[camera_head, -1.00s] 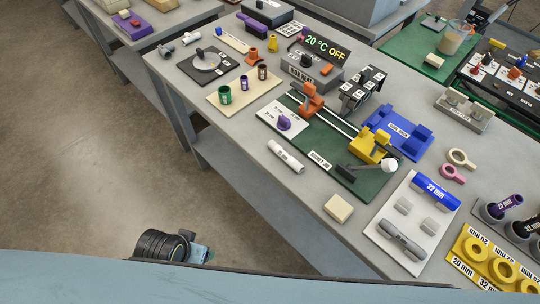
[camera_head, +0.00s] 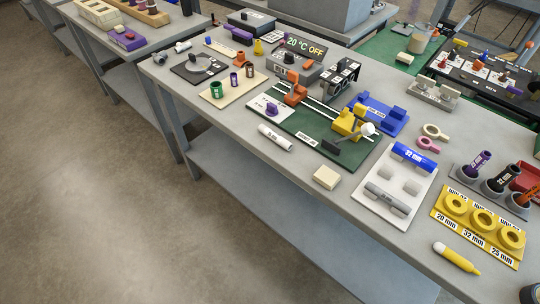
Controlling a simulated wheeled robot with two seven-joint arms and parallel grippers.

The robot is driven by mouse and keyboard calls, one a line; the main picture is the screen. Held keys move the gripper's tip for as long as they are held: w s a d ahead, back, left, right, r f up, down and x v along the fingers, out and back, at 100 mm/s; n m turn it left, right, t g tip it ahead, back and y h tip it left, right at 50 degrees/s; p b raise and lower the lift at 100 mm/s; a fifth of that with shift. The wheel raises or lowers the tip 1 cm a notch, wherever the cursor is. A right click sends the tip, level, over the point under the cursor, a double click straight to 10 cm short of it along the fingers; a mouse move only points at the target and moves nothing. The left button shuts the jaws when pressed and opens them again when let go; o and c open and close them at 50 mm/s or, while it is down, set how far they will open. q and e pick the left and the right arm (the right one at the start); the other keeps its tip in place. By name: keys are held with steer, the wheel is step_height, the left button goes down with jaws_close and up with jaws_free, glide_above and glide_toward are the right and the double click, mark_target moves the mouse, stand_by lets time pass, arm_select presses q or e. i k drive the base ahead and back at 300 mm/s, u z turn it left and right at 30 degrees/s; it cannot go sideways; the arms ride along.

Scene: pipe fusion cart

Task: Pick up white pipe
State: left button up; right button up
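The white pipe (camera_head: 275,137) is a short white cylinder with dark printing along its side. It lies on the grey bench top near the front edge, just in front of the green fixture board (camera_head: 310,138). It lies slanted, with its right end lower in the picture. Nothing covers it and nothing touches it from above. Neither of my grippers can be made out in the view.
A cream block (camera_head: 326,178) lies right of the pipe near the bench edge. A white tray (camera_head: 400,209) holds a blue 32 mm pipe (camera_head: 414,156) and a grey pipe. A yellow ring holder (camera_head: 477,243) and a yellow marker (camera_head: 456,258) are at right. Floor at left is clear.

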mark_target(280, 141)
steer(key=u, duration=1.45)
steer(key=i, duration=1.3)
steer(key=z, duration=1.35)
